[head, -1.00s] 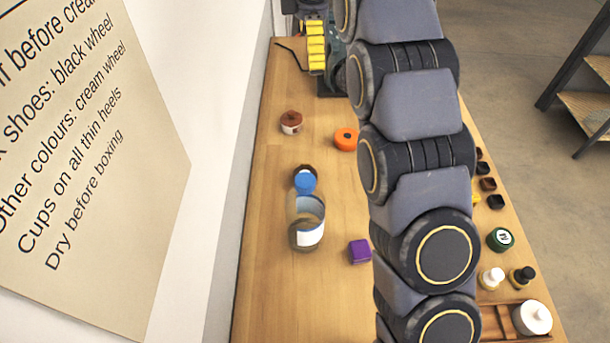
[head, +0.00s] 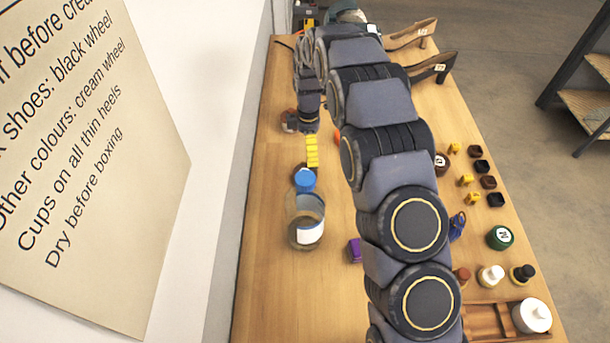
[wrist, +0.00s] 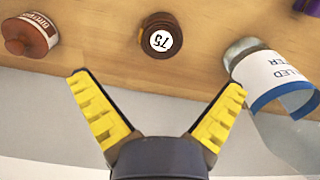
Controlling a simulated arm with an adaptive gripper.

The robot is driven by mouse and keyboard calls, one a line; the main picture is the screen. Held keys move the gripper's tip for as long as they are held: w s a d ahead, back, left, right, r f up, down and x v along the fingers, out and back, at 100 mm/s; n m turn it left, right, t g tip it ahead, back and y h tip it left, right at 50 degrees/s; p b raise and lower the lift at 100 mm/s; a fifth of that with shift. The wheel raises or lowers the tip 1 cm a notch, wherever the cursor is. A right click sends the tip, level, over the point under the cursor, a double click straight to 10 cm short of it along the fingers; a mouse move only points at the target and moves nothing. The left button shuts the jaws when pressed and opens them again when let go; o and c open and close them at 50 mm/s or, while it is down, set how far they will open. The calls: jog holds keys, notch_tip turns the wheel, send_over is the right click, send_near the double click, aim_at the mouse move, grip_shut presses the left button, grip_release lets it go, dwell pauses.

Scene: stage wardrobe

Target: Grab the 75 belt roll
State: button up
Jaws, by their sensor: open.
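The 75 belt roll (wrist: 161,40) is a small dark brown roll with a white round label reading 75. In the wrist view it sits on the wooden table at top centre, ahead of and between my open fingertips, apart from them. My gripper (wrist: 159,85) has yellow ridged pads spread wide with nothing between them. In the head view my gripper (head: 312,150) hangs above the left part of the table, just behind the blue-capped bottle. There the roll is mostly hidden behind the finger and the blue cap.
A clear water bottle (wrist: 277,80) with a blue cap (head: 305,180) stands close on the right in the wrist view. A red-brown labelled tin (wrist: 30,36) stands to the left. A purple block (head: 355,250) lies nearby. The front left table is clear.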

aim_at(303, 165)
notch_tip(303, 165, down, 5)
jog(key=shift+f, duration=0.2)
jog(key=f, duration=0.5)
jog(key=shift+s+a+f, duration=0.2)
jog(key=shift+a+f, duration=0.05)
jog(key=shift+f, duration=0.15)
jog(key=c, duration=1.2)
